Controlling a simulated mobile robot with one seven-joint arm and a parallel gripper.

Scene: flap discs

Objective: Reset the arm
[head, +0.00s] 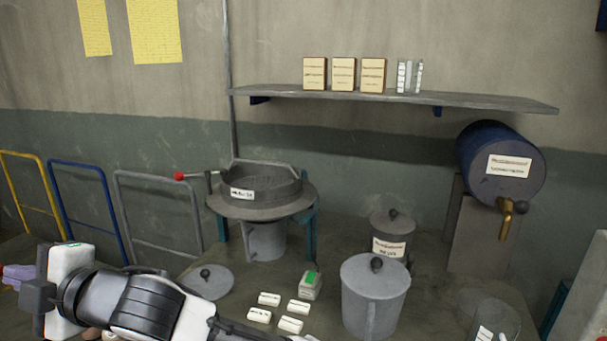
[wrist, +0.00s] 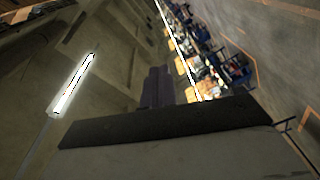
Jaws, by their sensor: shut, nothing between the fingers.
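My arm (head: 145,303) lies across the lower left of the head view, low in front of the bench. Its white and dark hand end (head: 68,285) is at the left. In the head view the fingers cannot be made out clearly. In the wrist view my gripper (wrist: 157,86) shows as dark, purplish fingers, close together and with nothing between them. The wrist view looks out into the hall, with a bright lamp (wrist: 72,85) at the left, and a dark bar with a pale surface fills its lower part.
A sieve on a stand (head: 262,190), a lidded grey pot (head: 375,300), a labelled canister (head: 390,235), a flat lid (head: 208,281) and several small white blocks (head: 290,325) stand on the bench. A blue barrel with a tap (head: 480,160) is at right. A shelf (head: 400,98) runs above.

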